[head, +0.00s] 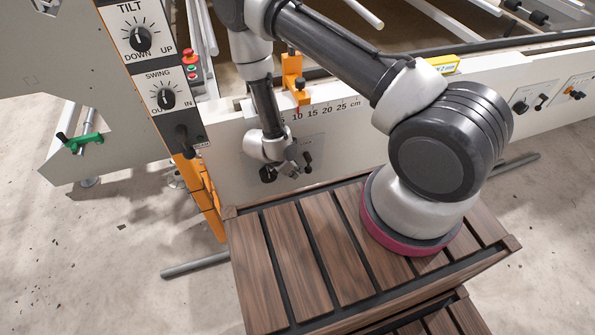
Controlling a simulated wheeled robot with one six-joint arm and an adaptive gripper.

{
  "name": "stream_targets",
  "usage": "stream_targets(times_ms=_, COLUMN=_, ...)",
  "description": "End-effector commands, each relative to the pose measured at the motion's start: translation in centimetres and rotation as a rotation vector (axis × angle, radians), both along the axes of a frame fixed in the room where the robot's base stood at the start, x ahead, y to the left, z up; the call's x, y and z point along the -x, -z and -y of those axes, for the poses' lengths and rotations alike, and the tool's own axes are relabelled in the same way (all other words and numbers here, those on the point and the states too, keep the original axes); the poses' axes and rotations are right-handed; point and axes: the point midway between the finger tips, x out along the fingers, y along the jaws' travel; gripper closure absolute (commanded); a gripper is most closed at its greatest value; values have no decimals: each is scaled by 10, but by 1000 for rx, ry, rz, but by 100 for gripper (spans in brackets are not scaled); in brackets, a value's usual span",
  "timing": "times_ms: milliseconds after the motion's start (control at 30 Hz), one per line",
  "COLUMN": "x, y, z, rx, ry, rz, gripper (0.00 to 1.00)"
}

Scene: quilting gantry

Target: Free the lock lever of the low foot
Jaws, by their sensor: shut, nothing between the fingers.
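A green lever (85,142) with a dark end sits at the far left, on the grey end frame (62,165). My gripper (291,168) is small in the head view, in front of the white beam's lower panel. It is shut and holds nothing. It is well to the right of the green lever. Whether it touches the panel is unclear.
The white beam (345,150) carries a centimetre scale, an orange clamp (292,75) and dark knobs. The control panel (150,60) has TILT and SWING dials. A slatted wooden platform (290,262) stands in front. Concrete floor is clear at the lower left.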

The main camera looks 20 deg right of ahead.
Motion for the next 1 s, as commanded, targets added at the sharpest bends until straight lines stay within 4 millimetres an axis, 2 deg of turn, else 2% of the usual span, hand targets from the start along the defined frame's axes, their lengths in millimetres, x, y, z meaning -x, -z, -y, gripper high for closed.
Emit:
stream_targets(times_ms=200, x=-2, y=5, z=8, rx=-1, ry=0, rz=1, gripper=100)
stream_targets(times_ms=1000, x=-2, y=9, z=9, rx=0, ry=0, rz=0, gripper=100)
